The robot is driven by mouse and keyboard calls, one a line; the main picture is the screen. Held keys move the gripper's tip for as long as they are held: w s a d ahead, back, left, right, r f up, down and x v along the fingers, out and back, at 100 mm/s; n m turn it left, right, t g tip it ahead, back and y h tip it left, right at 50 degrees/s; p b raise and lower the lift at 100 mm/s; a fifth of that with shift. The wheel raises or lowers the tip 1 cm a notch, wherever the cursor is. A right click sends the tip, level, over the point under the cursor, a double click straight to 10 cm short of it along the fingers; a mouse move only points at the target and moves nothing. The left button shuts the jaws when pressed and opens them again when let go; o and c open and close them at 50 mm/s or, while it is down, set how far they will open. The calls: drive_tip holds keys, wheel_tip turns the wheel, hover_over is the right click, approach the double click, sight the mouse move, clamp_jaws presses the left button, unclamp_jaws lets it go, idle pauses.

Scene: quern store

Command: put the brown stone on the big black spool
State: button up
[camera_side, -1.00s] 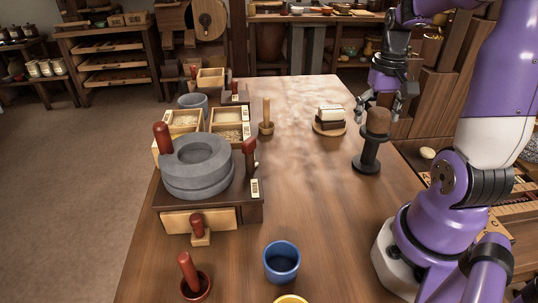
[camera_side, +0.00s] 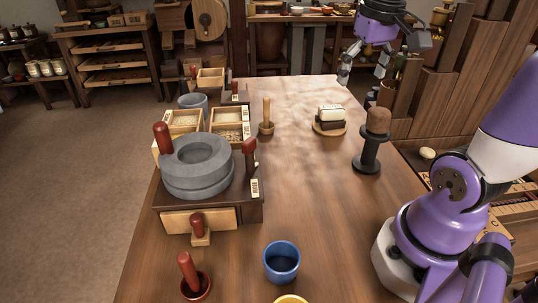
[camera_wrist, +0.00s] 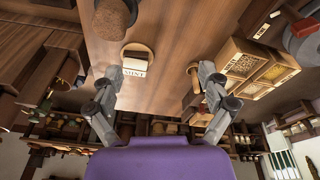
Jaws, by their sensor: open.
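The brown stone (camera_side: 378,120) sits upright on top of the big black spool (camera_side: 369,155), which stands on the table's right side in the side view. In the wrist view the brown stone (camera_wrist: 112,20) shows at the top edge, and the spool under it is mostly hidden. My gripper (camera_side: 362,78) is open and empty, raised above and behind the spool, apart from the stone. Its two fingers (camera_wrist: 158,100) are spread wide in the wrist view.
A round board with a white and dark block (camera_side: 330,120) lies left of the spool. The grey quern (camera_side: 196,165), grain boxes (camera_side: 229,122) and a wooden pestle (camera_side: 266,115) stand further left. A blue cup (camera_side: 281,262) is at the front. The middle of the table is clear.

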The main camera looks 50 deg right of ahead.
drive_tip(key=a+f+n+t, duration=0.2)
drive_tip(key=a+n, duration=0.1)
drive_tip(key=a, duration=0.3)
drive_tip(key=a+f+n+t+y, duration=0.1)
drive_tip(key=a+f+n+t, duration=0.1)
drive_tip(key=a, duration=0.5)
drive_tip(key=shift+s+f+n, duration=0.2)
drive_tip(key=shift+f+n, duration=0.2)
